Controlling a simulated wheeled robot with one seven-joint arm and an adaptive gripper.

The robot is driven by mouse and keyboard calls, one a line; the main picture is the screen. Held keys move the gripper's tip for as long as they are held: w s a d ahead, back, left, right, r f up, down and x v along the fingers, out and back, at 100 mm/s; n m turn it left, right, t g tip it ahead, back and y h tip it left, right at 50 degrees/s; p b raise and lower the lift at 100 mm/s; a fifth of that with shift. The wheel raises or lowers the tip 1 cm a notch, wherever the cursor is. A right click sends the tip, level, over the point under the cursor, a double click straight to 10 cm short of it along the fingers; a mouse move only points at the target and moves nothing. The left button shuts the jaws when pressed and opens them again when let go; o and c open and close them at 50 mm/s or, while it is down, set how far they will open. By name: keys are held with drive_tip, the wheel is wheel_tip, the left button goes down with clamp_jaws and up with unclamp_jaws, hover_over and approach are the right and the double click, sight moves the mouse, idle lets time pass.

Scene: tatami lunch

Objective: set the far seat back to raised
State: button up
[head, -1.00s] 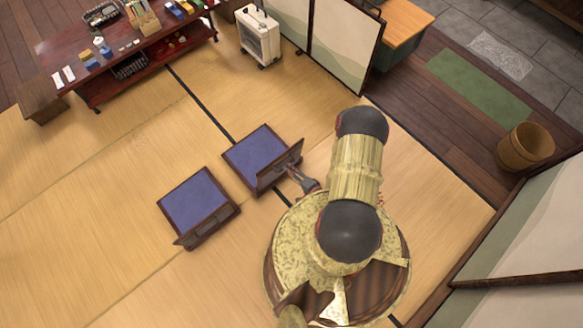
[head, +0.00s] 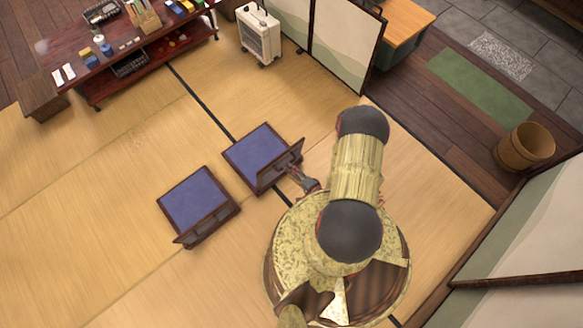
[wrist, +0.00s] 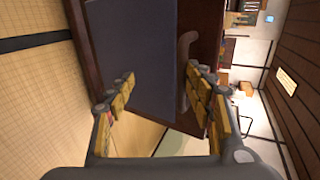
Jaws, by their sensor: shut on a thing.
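Two low floor seats with blue pads and dark wood frames stand on the tatami in the head view. The far seat (head: 255,149) is upper right, and its back (head: 281,168) stands up at a tilt along its lower right edge. The other seat (head: 195,198) is lower left, with its own back (head: 206,227). My gripper (head: 298,174) is at the far seat's back. In the wrist view my gripper (wrist: 160,82) has its fingers on either side of the back, shut on it, with a curved dark piece beside the right finger. The exact contact is partly hidden.
A low dark red table (head: 125,55) with several small items stands upper left, beside a wooden box (head: 40,100). A white heater (head: 259,36) stands by the folding screen. A wooden tub (head: 525,149) is at right. Tatami left of the seats is clear.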

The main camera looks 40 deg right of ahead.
drive_tip(key=shift+s+f, duration=0.1)
drive_tip(key=shift+c, duration=0.2)
drive_tip(key=shift+r, duration=0.5)
drive_tip(key=shift+c, duration=0.5)
wheel_tip(320, 180, up, 9)
drive_tip(key=shift+r, duration=0.1)
